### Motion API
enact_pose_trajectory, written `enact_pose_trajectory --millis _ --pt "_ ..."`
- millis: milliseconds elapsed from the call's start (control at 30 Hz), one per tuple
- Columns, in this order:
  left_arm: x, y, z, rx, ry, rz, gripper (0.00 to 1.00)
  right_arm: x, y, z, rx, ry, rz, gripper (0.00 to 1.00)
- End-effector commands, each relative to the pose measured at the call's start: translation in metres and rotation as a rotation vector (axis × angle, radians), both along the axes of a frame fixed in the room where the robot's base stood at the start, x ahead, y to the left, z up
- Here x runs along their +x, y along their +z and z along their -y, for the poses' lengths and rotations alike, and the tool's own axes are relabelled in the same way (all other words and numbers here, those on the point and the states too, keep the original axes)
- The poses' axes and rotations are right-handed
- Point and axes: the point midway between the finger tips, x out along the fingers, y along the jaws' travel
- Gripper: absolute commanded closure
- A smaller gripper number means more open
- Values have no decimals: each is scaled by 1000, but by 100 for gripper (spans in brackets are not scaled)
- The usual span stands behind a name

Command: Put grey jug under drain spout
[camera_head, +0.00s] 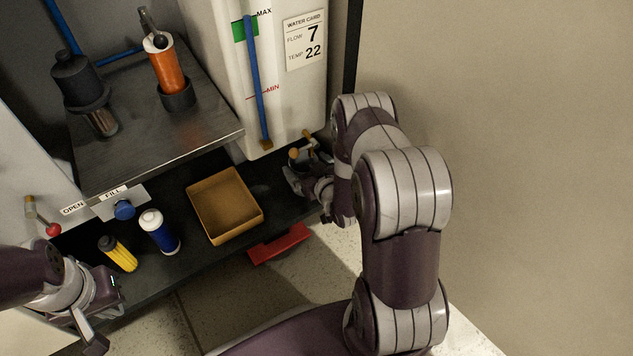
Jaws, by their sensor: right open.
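I cannot make out a grey jug in this view. A white tank (283,95) stands at the upper middle. Brass-coloured fittings (308,136) show by its lower right corner; I cannot tell which part is the drain spout. My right gripper (297,172) is open just below these fittings, over the dark lower shelf; I see nothing held in it. Its fingertips are small and dark. My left gripper (100,318) is at the lower left, in front of the shelf, partly hidden by its own parts; whether it is open is unclear.
On the lower shelf (205,262) stand a yellow bottle (122,256), a blue bottle with a white cap (163,238) and an empty tan tray (224,207). A red pedal-like piece (280,245) sticks out in front. A metal shelf (150,145) overhangs. A wall (540,150) is at right.

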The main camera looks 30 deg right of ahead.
Motion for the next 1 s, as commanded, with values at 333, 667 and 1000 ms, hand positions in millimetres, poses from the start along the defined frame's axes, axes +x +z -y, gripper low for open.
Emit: enact_pose_trajectory --millis 333,667,1000 --pt "0 -17 0 0 0 0 100 28 -10 1 0 0 1 0" --pt "0 -17 0 0 0 0 100 27 -9 1 0 0 0 29" --pt "0 -17 0 0 0 0 100 28 -10 1 0 1 -2 48"
